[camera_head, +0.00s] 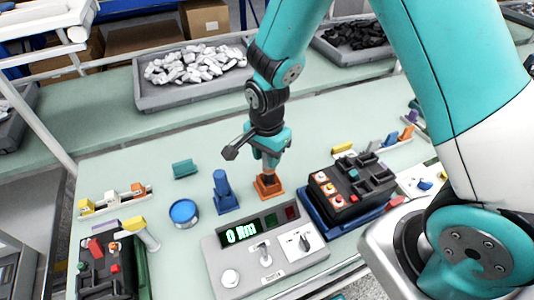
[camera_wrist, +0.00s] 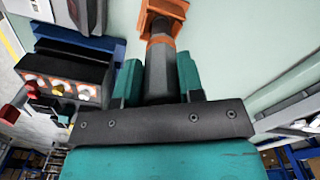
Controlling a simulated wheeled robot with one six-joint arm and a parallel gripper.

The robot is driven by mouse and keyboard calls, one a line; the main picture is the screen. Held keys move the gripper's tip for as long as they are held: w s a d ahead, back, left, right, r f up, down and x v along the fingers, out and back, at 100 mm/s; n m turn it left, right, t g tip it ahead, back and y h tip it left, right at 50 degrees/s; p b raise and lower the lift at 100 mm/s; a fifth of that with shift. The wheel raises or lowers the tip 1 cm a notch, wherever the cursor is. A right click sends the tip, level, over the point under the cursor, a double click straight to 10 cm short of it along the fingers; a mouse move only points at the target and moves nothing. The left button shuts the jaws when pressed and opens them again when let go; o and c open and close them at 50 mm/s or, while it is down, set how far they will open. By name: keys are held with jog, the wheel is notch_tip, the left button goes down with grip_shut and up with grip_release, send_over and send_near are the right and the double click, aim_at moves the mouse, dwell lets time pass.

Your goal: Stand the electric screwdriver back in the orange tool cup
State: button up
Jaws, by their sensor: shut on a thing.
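My gripper (camera_head: 273,148) points down over the bench and is shut on the electric screwdriver. In the wrist view the screwdriver (camera_wrist: 159,75) is a dark grey body with an orange band, held between my teal fingers (camera_wrist: 190,76).
A blue holder (camera_head: 223,194) and a blue tin (camera_head: 184,213) stand left of the cup. A grey tester (camera_head: 262,262) reading 0 Nm is in front. A black breaker unit (camera_head: 350,190) in a blue fixture is close on the right. A grey tray (camera_head: 190,92) stands behind.

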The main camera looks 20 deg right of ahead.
jog(key=shift+f+b, duration=0.95)
jog(key=shift+f, duration=0.45)
jog(key=o, duration=1)
jog(key=shift+r, duration=0.1)
notch_tip(320, 180, up, 17)
jog(key=b, duration=0.1)
jog(key=shift+r+b, duration=0.2)
jog(key=shift+b, duration=0.1)
jog(key=s+a+r+n+y, duration=0.2)
jog(key=s+n, duration=0.7)
jog(key=s+a+r+n+y, duration=0.2)
jog(key=s+n, duration=0.7)
jog(key=n, duration=0.1)
